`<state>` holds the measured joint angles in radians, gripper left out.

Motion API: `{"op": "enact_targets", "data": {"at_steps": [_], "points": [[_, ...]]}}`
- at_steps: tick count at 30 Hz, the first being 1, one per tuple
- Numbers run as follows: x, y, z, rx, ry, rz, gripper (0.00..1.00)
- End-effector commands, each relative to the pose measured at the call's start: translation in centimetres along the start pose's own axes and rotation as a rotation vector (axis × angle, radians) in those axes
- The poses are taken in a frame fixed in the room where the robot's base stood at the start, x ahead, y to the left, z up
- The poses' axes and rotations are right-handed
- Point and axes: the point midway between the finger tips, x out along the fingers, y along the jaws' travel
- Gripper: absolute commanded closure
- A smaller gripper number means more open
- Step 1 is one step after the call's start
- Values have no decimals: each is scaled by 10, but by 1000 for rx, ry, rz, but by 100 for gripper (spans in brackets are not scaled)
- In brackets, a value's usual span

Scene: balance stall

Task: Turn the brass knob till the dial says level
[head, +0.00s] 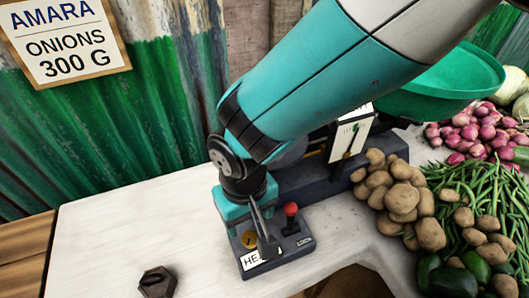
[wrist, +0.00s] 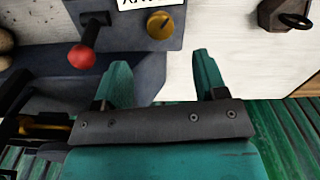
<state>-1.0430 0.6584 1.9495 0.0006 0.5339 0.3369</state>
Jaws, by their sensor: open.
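The brass knob (head: 249,239) sits on the dark control panel of the balance, partly hidden by my gripper in the head view. It shows clearly in the wrist view (wrist: 160,24), beyond the gap between my fingertips. My gripper (head: 251,229) is over the panel, open and empty; in the wrist view its two teal fingers (wrist: 163,72) stand apart, with nothing between them.
A red-tipped lever (head: 291,209) stands beside the knob, near a LOCK label. A green pan (head: 440,90) is at the back right. Potatoes (head: 400,198), beans and onions crowd the right. A dark hexagonal weight (head: 157,282) lies front left; the left tabletop (head: 120,225) is mostly clear.

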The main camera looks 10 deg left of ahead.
Motion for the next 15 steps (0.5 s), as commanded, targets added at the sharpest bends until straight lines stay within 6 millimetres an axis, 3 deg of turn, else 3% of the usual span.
{"op": "enact_targets", "data": {"at_steps": [6, 15], "points": [[48, 0, 1, 0, -4, 1, 35], [81, 0, 0, 0, 0, 0, 35]]}}
